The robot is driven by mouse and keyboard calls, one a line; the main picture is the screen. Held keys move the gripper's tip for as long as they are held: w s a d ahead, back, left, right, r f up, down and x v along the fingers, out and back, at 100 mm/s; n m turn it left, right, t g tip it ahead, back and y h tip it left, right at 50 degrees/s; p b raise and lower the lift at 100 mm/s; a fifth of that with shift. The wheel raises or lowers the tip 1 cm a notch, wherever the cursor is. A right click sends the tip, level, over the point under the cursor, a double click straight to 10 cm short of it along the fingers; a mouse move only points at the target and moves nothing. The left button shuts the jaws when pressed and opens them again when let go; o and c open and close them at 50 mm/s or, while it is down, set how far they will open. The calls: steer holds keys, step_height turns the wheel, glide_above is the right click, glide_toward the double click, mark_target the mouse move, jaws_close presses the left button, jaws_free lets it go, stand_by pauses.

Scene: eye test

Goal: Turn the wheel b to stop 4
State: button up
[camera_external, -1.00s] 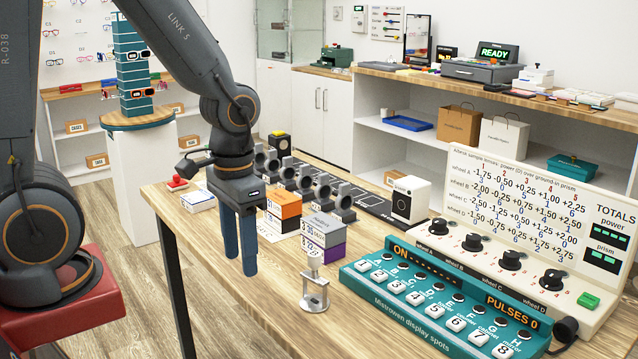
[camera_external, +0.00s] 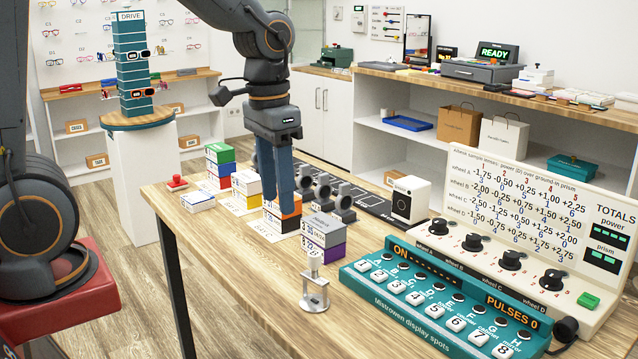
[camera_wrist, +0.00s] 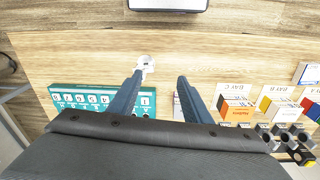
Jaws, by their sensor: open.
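Wheel B (camera_external: 473,242) is a black knob on the white sloping panel (camera_external: 580,215) at the right of the external view. It is the second knob from the left, between wheel A (camera_external: 439,228) and wheel C (camera_external: 511,260). Small red numbers stand around it; its pointer is too small to read. My gripper (camera_external: 278,207) is open and points down, well to the left of wheel B and in front of the orange-topped boxes. In the wrist view the two fingers (camera_wrist: 160,77) are apart with nothing between them. Wheel B is not in that view.
A teal button console (camera_external: 440,305) lies in front of the wheel panel. A metal stand (camera_external: 314,290), a grey-and-purple box stack (camera_external: 325,240) and a white device (camera_external: 410,200) stand between my gripper and the panel. Bare wood (camera_external: 250,285) lies at the table's front.

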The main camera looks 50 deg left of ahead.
steer(key=w+d+r+m+p, duration=0.2)
steer(key=w+d, duration=0.1)
steer(key=w, duration=0.9)
steer(key=m+t+h+p, duration=0.3)
steer(key=m+p, duration=0.3)
glide_above(473, 236)
steer(key=s+a, duration=0.2)
step_height(473, 236, down, 4)
steer(key=shift+s+a+f+p+x, duration=0.25)
steer(key=shift+s+a+x, duration=0.1)
steer(key=shift+x, duration=1.65)
steer(key=shift+s+a+f+p+x, duration=0.2)
steer(key=shift+s+a+x, duration=0.1)
steer(key=shift+x, duration=1.75)
steer(key=shift+s+a+f+p+x, duration=0.15)
steer(key=shift+s+a+p+x, duration=0.15)
steer(key=shift+x, duration=1.7)
steer(key=c, duration=1.1)
steer(key=shift+o, duration=0.2)
steer(key=shift+n, duration=0.3)
